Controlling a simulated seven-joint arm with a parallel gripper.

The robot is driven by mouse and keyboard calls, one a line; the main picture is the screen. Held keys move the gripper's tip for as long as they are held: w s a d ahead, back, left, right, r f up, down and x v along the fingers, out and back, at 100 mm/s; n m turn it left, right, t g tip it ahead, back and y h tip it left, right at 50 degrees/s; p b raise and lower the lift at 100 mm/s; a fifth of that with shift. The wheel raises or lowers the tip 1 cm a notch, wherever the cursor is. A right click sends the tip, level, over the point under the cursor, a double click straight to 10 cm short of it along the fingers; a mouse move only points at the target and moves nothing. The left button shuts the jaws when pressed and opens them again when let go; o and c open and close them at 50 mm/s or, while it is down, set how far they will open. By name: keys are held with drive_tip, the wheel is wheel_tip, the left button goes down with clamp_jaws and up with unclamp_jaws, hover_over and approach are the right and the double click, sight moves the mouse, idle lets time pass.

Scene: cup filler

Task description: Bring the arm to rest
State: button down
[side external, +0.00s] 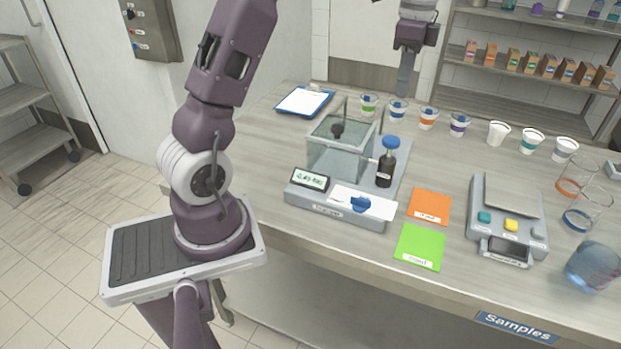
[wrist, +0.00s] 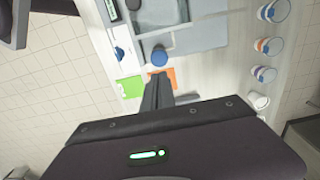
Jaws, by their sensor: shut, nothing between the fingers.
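My gripper (side external: 406,74) hangs above the back of the bench in the side external view, pointing down, with its fingers shut and empty. In the wrist view the closed fingers (wrist: 157,92) show at the centre, over the orange card (wrist: 162,77). The gripper is well above the bench and appears to touch nothing. My arm rises from its base at the left and leaves the top of the side external view, so its upper part is hidden.
A grey device with a clear box (side external: 340,150) and a blue-capped bottle (side external: 386,165) stands mid-bench. Several cups (side external: 428,118) line the back.

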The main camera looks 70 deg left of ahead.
drive_tip(key=shift+d+r, duration=0.1)
drive_tip(key=s+d+r+n+t, duration=0.25)
drive_tip(key=s+d+r, duration=0.35)
drive_tip(key=s+d, duration=0.3)
drive_tip(key=s+d+f+n+t, duration=0.1)
drive_tip(key=s+d+f+n, duration=0.1)
drive_tip(key=s, duration=0.7)
drive_tip(key=s+d+f+n+t, duration=0.2)
drive_tip(key=s+d+n, duration=0.2)
drive_tip(key=s, duration=0.4)
drive_tip(key=shift+s, duration=0.4)
drive_tip(key=shift+n, duration=0.25)
